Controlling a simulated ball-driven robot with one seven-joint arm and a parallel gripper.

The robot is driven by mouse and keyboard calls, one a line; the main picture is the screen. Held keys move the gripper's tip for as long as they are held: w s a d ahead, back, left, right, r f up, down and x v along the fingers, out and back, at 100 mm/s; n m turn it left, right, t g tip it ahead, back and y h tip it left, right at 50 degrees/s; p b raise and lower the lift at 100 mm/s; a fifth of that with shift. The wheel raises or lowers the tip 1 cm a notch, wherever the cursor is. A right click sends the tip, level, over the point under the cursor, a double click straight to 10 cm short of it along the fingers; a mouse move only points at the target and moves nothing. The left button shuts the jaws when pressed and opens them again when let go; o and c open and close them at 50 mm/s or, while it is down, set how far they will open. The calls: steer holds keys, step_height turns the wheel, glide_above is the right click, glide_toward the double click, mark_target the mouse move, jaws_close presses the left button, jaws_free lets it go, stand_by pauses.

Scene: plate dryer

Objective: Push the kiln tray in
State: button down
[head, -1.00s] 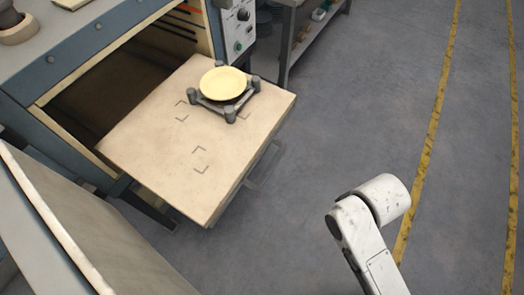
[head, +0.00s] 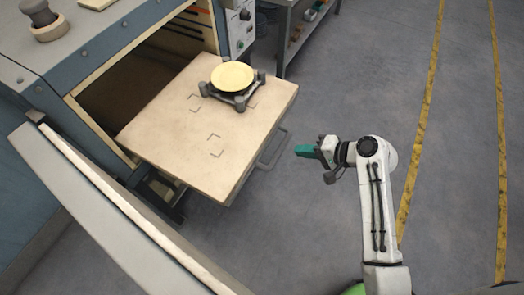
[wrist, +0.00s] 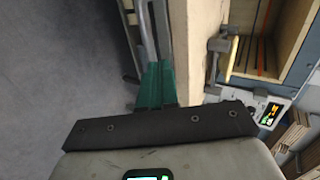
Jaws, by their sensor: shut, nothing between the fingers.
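The kiln tray (head: 200,160) is a pale, thick slab sticking out of the kiln opening. It carries a yellow plate (head: 232,76) on a grey stand (head: 240,102) near its far right corner. A grey handle (head: 273,150) runs along its front side. My gripper (head: 301,150) is shut and empty, just right of the handle, with green fingertips pointing at the tray's front. In the wrist view the shut green fingers (wrist: 157,85) are beside the tray's pale edge (wrist: 195,50), with the grey handle bar (wrist: 146,35) just beyond them. I cannot tell whether they touch.
The blue-grey kiln (head: 60,90) stands open at the left, with a control panel (head: 240,25) beside the opening. A large panel (head: 110,215) crosses the lower left. A shelf bench (head: 300,30) stands at the back. Grey floor (head: 350,80) on the right is clear.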

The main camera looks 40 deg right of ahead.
mark_target(267, 144)
steer(key=shift+m, duration=0.3)
steer(key=x, duration=1)
steer(key=shift+w+d+r+p, duration=0.15)
steer(key=shift+w+r+p, duration=0.2)
steer(key=shift+r+p, duration=0.05)
steer(key=shift+w, duration=0.1)
